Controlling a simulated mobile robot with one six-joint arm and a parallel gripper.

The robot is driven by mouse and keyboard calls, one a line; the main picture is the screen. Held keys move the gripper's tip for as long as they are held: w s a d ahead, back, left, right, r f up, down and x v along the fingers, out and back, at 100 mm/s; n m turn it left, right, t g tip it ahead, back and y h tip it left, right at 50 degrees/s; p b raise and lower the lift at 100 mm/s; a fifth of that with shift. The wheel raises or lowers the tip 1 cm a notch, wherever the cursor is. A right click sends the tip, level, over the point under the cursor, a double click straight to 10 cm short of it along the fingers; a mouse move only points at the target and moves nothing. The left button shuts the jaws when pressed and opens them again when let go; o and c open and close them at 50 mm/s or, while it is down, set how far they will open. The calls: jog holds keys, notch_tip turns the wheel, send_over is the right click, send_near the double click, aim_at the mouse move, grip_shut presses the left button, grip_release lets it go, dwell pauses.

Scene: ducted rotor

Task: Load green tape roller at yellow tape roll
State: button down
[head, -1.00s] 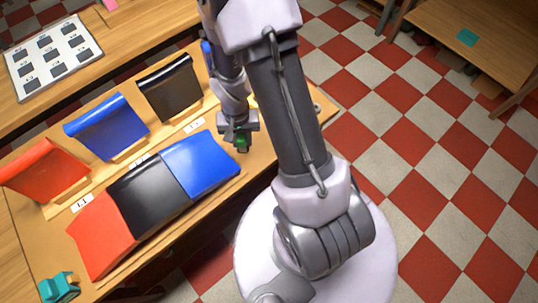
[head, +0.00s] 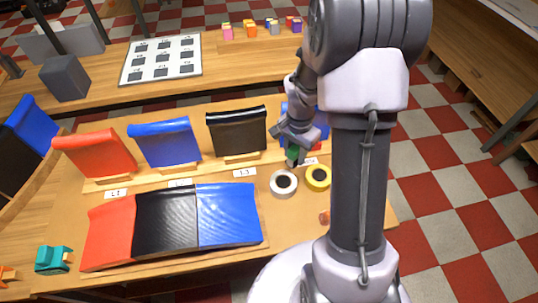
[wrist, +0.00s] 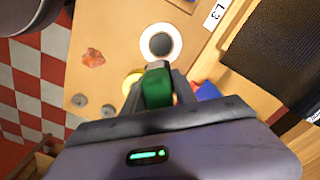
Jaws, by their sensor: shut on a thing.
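My gripper (head: 291,148) is shut on the green tape roller (head: 292,156) above the table, just behind the tape rolls in the head view. In the wrist view the green roller (wrist: 157,88) sits between the fingers. The yellow tape roll (head: 318,177) lies on the table, to the right of and below the gripper in the head view. In the wrist view the yellow roll (wrist: 129,80) is mostly hidden behind the left finger. A white tape roll (head: 284,195) lies beside it, apart from the gripper.
Red, black and blue curved panels (head: 165,220) lie to the left; red, blue and black panels stand behind them. A teal tape dispenser-like object (head: 53,260) is at front left. A small orange piece (wrist: 93,57) and grey discs (wrist: 80,100) lie near the rolls.

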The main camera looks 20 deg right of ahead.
jog(key=s+d+f+m, duration=0.2)
jog(key=s+d+m, duration=0.1)
jog(key=d+m, duration=0.55)
jog(key=shift+n, duration=0.25)
jog(key=shift+s+d+f+b, duration=0.1)
jog(key=shift+f+b, duration=0.65)
jog(key=shift+f, duration=0.7)
jog(key=shift+s+f+b, duration=0.1)
jog(key=shift+f+b, duration=0.65)
jog(key=shift+f, duration=0.7)
jog(key=shift+s+f+b, duration=0.1)
jog(key=shift+f+b, duration=0.15)
jog(key=shift+b, duration=0.1)
jog(key=shift+r, duration=0.15)
notch_tip(320, 180, up, 7)
jog(key=p, duration=0.4)
jog(key=shift+p, duration=0.3)
